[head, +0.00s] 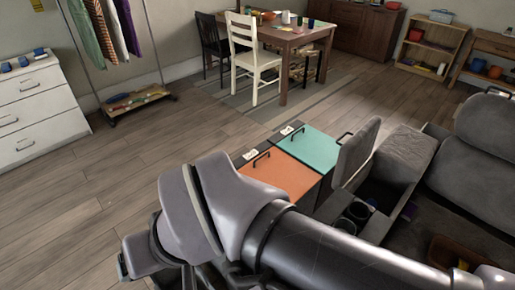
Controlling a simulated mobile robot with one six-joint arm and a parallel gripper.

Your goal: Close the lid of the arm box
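The arm box (379,229) is part of the grey sofa at the right, with dark round holders in its top. A grey padded lid (359,147) stands raised and slightly tilted at its far left end, so the box appears open. My arm crosses the foreground and hides the box's near side and part of its left side. My gripper is not in view, so its distance from the lid cannot be told.
Left of the arm box are bins with an orange lid (280,176) and a teal lid (309,147), both with black handles. A grey sofa cushion (470,160) is at the right. The wooden floor (110,165) at the left is clear.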

